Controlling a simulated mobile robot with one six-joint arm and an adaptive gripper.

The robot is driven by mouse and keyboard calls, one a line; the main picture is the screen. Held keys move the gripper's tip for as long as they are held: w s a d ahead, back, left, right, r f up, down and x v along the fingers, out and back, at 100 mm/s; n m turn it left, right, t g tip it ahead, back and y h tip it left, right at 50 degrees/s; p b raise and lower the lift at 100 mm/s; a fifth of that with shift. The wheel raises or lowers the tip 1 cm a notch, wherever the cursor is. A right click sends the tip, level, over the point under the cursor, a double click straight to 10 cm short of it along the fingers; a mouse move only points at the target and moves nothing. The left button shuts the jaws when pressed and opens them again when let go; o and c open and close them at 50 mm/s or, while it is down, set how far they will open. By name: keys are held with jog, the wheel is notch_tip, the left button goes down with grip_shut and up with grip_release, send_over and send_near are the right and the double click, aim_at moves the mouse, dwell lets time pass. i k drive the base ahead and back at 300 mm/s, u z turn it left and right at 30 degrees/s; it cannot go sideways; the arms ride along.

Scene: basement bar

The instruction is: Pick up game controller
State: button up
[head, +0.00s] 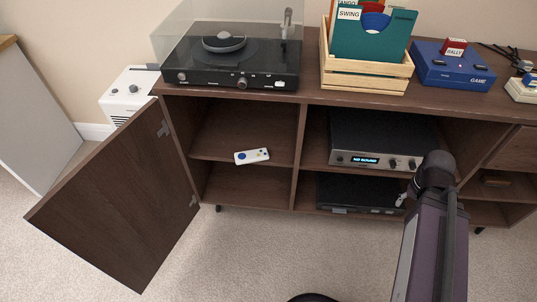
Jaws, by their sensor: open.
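A small white handheld controller (252,156) lies on the middle shelf of the left compartment, near the shelf's front edge. It has a dark blue round control at its left end and small coloured buttons at its right end. The compartment's door stands wide open. My purple arm rises at the lower right, in front of the right compartments, with a dark joint at its top. My gripper cannot be made out in this view. A pale boxy unit with a blue knob (523,88) is partly cut off at the right edge, on the cabinet top.
The open door (115,205) sticks out to the left over the carpet. A turntable (232,55), a wooden record crate (365,75) and a blue game console (452,68) stand on top. An amplifier (385,143) is right of the divider.

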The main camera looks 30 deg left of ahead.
aim_at(260, 154)
jog(key=u, duration=0.3)
jog(key=k, duration=0.1)
jog(key=z, duration=1.9)
jog(key=k, duration=1.1)
jog(key=u, duration=2.85)
jog(key=i, duration=0.1)
jog(key=z, duration=1.25)
